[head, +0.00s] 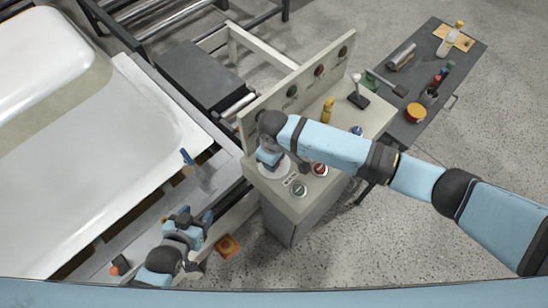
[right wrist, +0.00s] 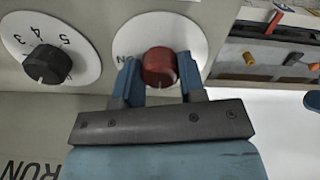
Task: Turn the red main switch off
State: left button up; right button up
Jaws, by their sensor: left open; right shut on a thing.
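The red main switch (right wrist: 159,67) is a red knob on a white round plate in the right wrist view. The letters ON show upside down at the plate's left. My right gripper (right wrist: 158,80) is shut on the knob, one blue finger on each side. In the head view my right gripper (head: 270,158) is at the left end of the control desk (head: 290,205) and hides the knob. I cannot tell the knob's exact turn angle. My left gripper (head: 196,216) is open and empty, low beside the machine frame, apart from the desk.
A black numbered dial (right wrist: 47,64) sits beside the switch. A white tub shell (head: 80,170) lies at left. A side table (head: 470,62) holds bottles and tools.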

jog(key=o, duration=0.9)
notch_tip(320, 180, up, 14)
jog(key=shift+f+b, duration=0.1)
jog(key=shift+b, duration=0.85)
